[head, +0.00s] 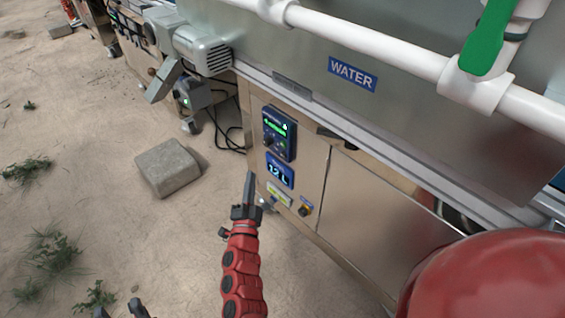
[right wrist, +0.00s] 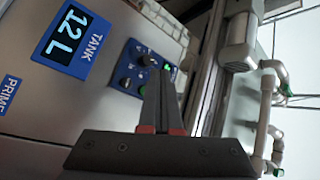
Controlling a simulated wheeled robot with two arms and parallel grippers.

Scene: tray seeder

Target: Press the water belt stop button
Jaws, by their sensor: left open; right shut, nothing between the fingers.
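The dark blue control panel (head: 279,134) is on the metal front of the water station, with a green-lit display, a dark knob and a small green button. It also shows in the right wrist view (right wrist: 122,76), tilted, with a green button (right wrist: 143,90) and a dark knob (right wrist: 147,60). I cannot make out a stop button; the fingers cover part of the panel there. My right gripper (head: 250,176) is shut and empty, below and left of the panel in the head view, pointing up. My left gripper (head: 122,311) is open at the bottom edge, only its fingertips showing.
Below the panel are a 12 L tank display (head: 280,171), a yellow label (head: 279,195) and a yellow-and-black knob (head: 304,210). A WATER sign (head: 352,75) and white pipe (head: 400,52) are above. A concrete block (head: 167,168) lies on sandy ground to the left.

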